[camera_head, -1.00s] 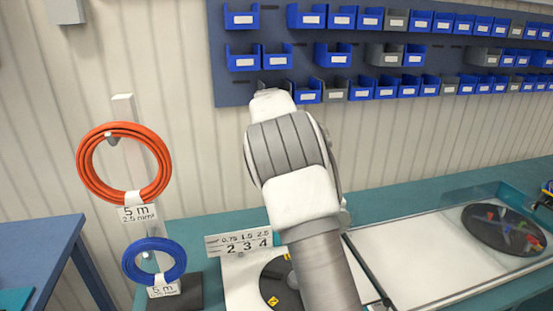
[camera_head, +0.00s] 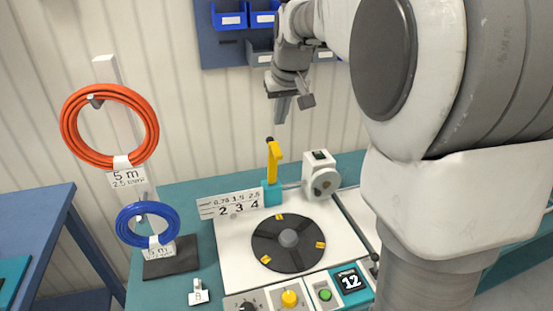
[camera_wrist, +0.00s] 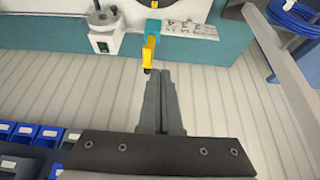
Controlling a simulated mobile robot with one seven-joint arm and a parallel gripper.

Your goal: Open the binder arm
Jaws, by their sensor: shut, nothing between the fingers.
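The yellow binder arm (camera_head: 273,165) stands upright with a dark knob at its top, on a teal base (camera_head: 272,194) behind the black turntable. My gripper (camera_head: 282,110) is shut and empty, in the air above the binder arm and pointing down. In the wrist view, my gripper (camera_wrist: 163,75) shows its two fingers together. The binder arm (camera_wrist: 149,50) appears there just beyond the fingertips, its dark knob close beside them in the picture. I cannot tell whether they touch there, but in the head view there is a gap between them.
A white machine block (camera_head: 320,176) with a round knob stands right of the binder arm. The black turntable (camera_head: 288,243), a number plate (camera_head: 235,204) and a control panel (camera_head: 290,299) are on the bench. Orange (camera_head: 110,126) and blue (camera_head: 146,225) cable coils hang at the left.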

